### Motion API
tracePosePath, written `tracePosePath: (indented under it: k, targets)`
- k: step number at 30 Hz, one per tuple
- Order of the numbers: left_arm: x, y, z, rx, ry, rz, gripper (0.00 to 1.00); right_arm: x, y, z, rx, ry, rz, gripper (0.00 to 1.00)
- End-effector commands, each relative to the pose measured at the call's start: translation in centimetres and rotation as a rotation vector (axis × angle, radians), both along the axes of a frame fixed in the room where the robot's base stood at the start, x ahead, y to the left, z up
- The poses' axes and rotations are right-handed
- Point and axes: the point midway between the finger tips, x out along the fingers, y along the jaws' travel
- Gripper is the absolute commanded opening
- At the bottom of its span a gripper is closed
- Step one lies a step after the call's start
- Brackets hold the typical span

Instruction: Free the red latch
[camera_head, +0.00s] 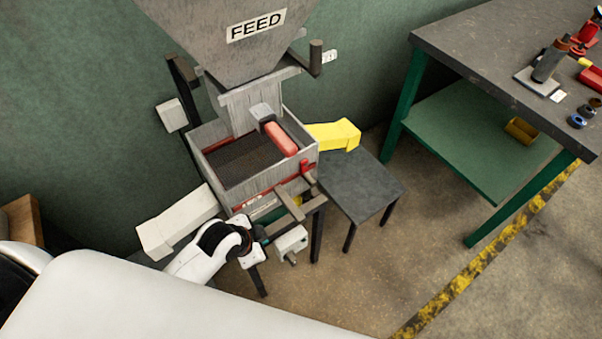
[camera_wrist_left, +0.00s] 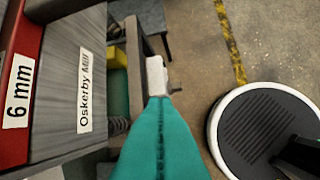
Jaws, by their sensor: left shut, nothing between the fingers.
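The red latch (camera_head: 308,172) stands at the right front corner of the grey mill box (camera_head: 223,180) in the head view. I cannot make it out in the left wrist view. My left gripper (camera_head: 263,239) is below the box's front, lower left of the latch and apart from it. In the left wrist view its teal fingers (camera_wrist_left: 158,102) are together with nothing between them, pointing towards a small white block with a bolt (camera_wrist_left: 156,76). This block (camera_head: 291,240) also shows in the head view. My right gripper is not in view.
A red-handled tool (camera_head: 280,139) lies over the dark screen (camera_head: 240,160). The FEED hopper (camera_head: 225,35) is above. A yellow chute (camera_head: 335,134) sticks out right over a small dark table (camera_head: 362,186). A pale chute (camera_head: 180,222) is at left. A workbench (camera_head: 470,45) stands right.

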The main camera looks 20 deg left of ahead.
Motion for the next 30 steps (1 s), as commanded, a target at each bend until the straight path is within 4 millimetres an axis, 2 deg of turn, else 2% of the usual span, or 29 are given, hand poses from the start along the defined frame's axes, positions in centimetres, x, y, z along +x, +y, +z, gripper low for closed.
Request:
tracePosePath:
  k: [1, 3, 7, 12, 15, 19, 30]
  targets:
    - [1.1, -0.3, 3.6, 0.026, -0.061, -0.118, 0.00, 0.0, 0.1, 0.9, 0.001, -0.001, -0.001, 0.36]
    - [2.2, -0.7, 5.8, 0.066, -0.126, -0.276, 0.00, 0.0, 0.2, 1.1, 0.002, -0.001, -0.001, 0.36]
    - [4.1, -1.0, 8.6, 0.149, -0.244, -0.553, 0.00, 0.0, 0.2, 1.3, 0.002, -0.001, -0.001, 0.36]
    - [6.5, -0.3, 11.2, 0.281, -0.392, -0.877, 0.00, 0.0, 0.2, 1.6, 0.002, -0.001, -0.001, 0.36]
    - [7.7, 0.4, 12.6, 0.360, -0.468, -1.032, 0.00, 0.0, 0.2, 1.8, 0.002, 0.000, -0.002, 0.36]
    - [8.7, 1.2, 13.7, 0.429, -0.532, -1.157, 0.00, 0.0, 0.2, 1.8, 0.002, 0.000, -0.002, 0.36]
    - [8.9, 1.3, 14.0, 0.449, -0.552, -1.193, 0.00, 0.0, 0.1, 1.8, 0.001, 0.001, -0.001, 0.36]
